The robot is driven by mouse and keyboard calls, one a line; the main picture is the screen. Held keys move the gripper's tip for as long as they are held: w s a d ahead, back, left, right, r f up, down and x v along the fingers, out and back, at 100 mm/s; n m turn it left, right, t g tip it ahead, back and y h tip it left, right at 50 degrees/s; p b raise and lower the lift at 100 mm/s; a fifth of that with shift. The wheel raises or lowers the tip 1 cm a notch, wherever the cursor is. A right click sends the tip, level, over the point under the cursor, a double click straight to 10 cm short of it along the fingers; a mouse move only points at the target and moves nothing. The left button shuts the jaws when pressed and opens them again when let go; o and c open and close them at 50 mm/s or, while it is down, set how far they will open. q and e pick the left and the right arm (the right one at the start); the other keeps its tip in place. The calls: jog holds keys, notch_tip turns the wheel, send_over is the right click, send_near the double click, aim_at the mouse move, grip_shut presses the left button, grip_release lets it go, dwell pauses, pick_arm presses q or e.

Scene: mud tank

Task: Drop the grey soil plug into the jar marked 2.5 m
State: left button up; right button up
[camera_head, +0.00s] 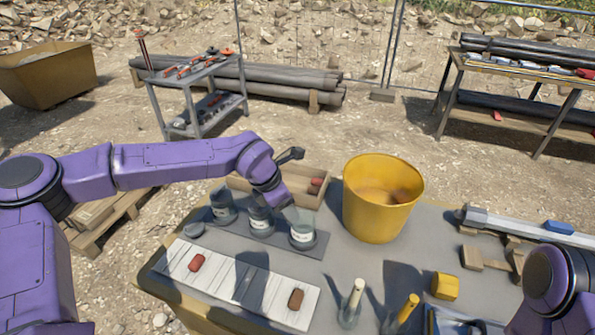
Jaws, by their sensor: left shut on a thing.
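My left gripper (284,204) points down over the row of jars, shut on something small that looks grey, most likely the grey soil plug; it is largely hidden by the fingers. Three glass jars with white labels stand on a dark strip: a left jar (222,207), a middle jar (261,222) and a right jar (303,237). The gripper is above and between the middle and right jars. The label writing is too small to read, so I cannot tell which is marked 2.5 m. My right gripper is out of view.
A white board (240,283) in front bears a red plug (196,262) and a brown plug (296,299). A wooden tray (293,171) lies behind the jars. A tall yellow bucket (376,222) stands right of them.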

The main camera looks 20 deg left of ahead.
pick_arm(q)
jog(key=w+d+r+n+t+y+p, duration=0.1)
jog(key=w+r+n+t+y, duration=0.15)
jog(key=r+n, duration=0.45)
notch_tip(320, 180, down, 7)
jog(key=w+n+g+b, duration=0.1)
jog(key=n+b, duration=0.1)
jog(key=b, duration=0.2)
jog(key=shift+w+d+y+b, duration=0.15)
jog(key=shift+w+y+b, duration=0.05)
jog(key=shift+y+b, duration=0.15)
jog(key=o, duration=1.1)
jog(key=shift+r, duration=0.1)
jog(key=b+v, duration=0.1)
jog(key=v, duration=0.9)
jog(key=shift+s+r+b, duration=0.15)
jog(key=shift+r+b, duration=0.1)
jog(key=shift+b, duration=0.15)
